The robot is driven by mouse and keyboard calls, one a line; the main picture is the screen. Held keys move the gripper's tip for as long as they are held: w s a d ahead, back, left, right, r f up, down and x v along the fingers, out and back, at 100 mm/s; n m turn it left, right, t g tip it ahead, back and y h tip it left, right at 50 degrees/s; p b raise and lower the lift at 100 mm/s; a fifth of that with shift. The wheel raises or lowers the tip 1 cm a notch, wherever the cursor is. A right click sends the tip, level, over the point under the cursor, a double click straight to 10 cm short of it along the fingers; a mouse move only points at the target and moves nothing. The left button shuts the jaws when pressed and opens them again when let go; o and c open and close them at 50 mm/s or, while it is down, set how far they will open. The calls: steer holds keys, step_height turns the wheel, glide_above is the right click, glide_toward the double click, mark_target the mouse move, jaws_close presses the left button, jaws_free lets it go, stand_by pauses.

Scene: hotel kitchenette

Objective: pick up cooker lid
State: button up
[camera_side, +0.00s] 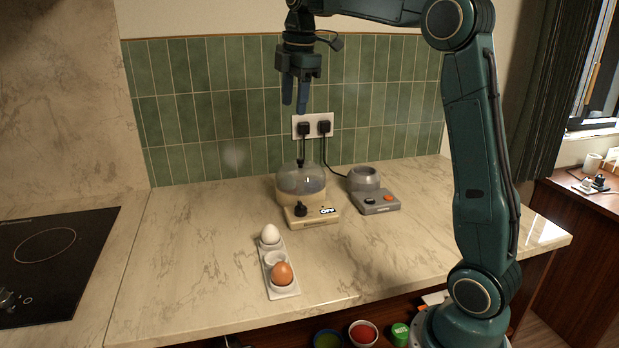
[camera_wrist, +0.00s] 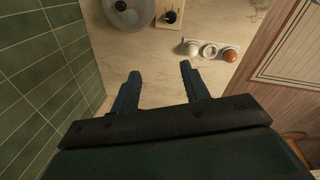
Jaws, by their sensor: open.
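The cooker lid (camera_side: 301,177) is a clear smoky dome on the cream egg cooker (camera_side: 313,216), whose front label reads OFF. In the wrist view the round lid (camera_wrist: 130,14) is cut by the top edge, with a dark spot at its middle. My gripper (camera_side: 295,104) is open and empty, pointing down high above the cooker. Its two fingers (camera_wrist: 160,72) are apart in the wrist view, with bare counter between them and the lid beyond the tips, up and to the left.
An egg holder (camera_side: 284,291) carries a white egg (camera_side: 269,234) and a brown egg (camera_side: 282,273) with an empty cup between. A grey appliance (camera_side: 376,202) stands right of the cooker. Plugs and cords hang from the wall socket (camera_side: 312,125) behind. A hob (camera_side: 50,262) lies left.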

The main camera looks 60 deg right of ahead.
steer(key=w+d+f+n, duration=0.2)
steer(key=d+n, duration=0.1)
steer(key=d, duration=0.3)
steer(key=w+d+f+n+g, duration=0.1)
steer(key=w+d+f+n, duration=0.1)
steer(key=d, duration=0.4)
steer(key=shift+w+f+n+g+y, duration=0.3)
steer(key=shift+w+f+n, duration=0.1)
steer(key=shift+w+f, duration=0.45)
steer(key=shift+f, duration=0.15)
glide_above(300, 159)
steer(key=shift+d+f, duration=0.2)
steer(key=shift+f, duration=3.95)
steer(key=shift+a+f, duration=0.1)
steer(key=shift+f, duration=2.5)
